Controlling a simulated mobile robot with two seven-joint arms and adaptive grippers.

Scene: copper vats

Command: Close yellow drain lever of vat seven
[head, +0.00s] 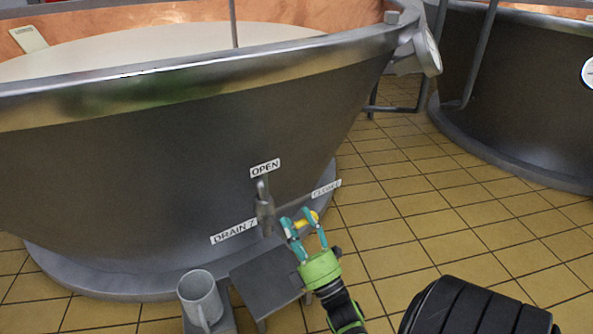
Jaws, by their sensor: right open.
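The drain valve (264,210) is a grey fitting low on the front of the metal vat (190,150). Labels around it read OPEN (265,168) above, DRAIN 7 (234,231) at lower left and CLOSE (327,188) at upper right. My left gripper is out of view.
A small grey stand (268,278) is below the valve, with a grey mug (200,297) to its left. A second vat (510,95) is at the upper right. Tiled floor (420,215) is clear between the vats.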

